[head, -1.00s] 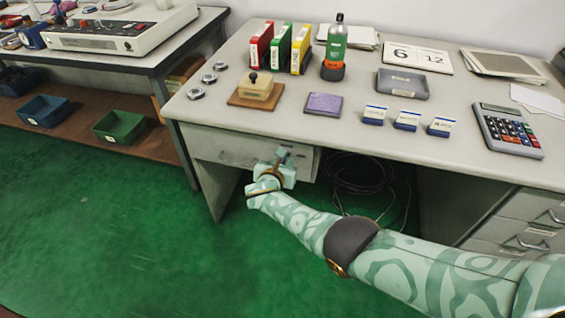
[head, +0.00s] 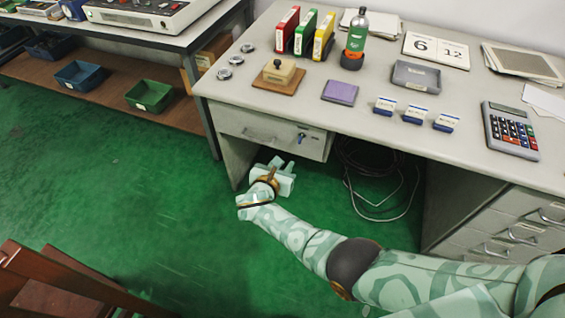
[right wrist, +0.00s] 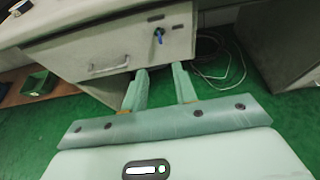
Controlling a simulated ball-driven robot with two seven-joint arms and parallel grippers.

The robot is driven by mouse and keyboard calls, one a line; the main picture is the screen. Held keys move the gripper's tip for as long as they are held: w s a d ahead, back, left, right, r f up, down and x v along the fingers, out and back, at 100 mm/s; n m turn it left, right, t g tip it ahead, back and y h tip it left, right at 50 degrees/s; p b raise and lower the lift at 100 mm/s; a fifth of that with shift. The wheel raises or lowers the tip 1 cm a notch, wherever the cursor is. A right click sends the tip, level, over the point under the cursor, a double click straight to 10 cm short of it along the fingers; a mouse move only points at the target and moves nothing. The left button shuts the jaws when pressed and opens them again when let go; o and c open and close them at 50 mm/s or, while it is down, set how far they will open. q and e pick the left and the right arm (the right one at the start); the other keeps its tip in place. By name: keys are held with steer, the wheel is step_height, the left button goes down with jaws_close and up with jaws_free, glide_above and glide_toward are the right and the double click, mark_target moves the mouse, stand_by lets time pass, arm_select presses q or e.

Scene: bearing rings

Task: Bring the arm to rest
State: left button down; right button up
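My right arm reaches in from the lower right of the head view. My right gripper (head: 281,164) is in the air in front of the grey desk (head: 420,145), below the level of its top and near the drawer (head: 270,132). In the right wrist view its two fingers (right wrist: 160,88) stand apart with nothing between them, pointing toward the drawer front and the space below it. A blue key (right wrist: 159,36) sits in the drawer's lock, and the drawer looks closed. My left gripper is not in view.
The desk top holds a stamp on a wooden block (head: 279,73), a purple pad (head: 340,92), a grey tray (head: 416,76), a calculator (head: 510,131) and several metal rings. A brown wooden chair (head: 60,285) stands at lower left. Cables (head: 375,178) hang under the desk. Green floor is open at left.

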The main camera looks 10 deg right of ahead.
steer(key=shift+s+a, duration=0.15)
steer(key=shift+s, duration=0.05)
stand_by(0.4)
steer(key=s+a+f+m+g+y, duration=0.3)
steer(key=s+f+m+y, duration=0.25)
steer(key=f+m, duration=0.5)
steer(key=s+d+f+m+g+y, duration=0.3)
steer(key=s+f+m, duration=0.4)
steer(key=s+f, duration=0.4)
steer(key=s+d+f+m+g, duration=0.1)
steer(key=s+d, duration=0.3)
steer(key=s, duration=1)
steer(key=s+d+f+m+g+p, duration=0.1)
steer(key=s+d+f+m+g, duration=0.1)
steer(key=s, duration=1.2)
steer(key=s+d+f+m+g, duration=0.2)
steer(key=s+d+m, duration=0.3)
steer(key=s, duration=0.9)
steer(key=d+f, duration=0.1)
steer(key=d, duration=0.2)
steer(key=shift+f+h+p, duration=0.3)
steer(key=shift+f+h, duration=0.05)
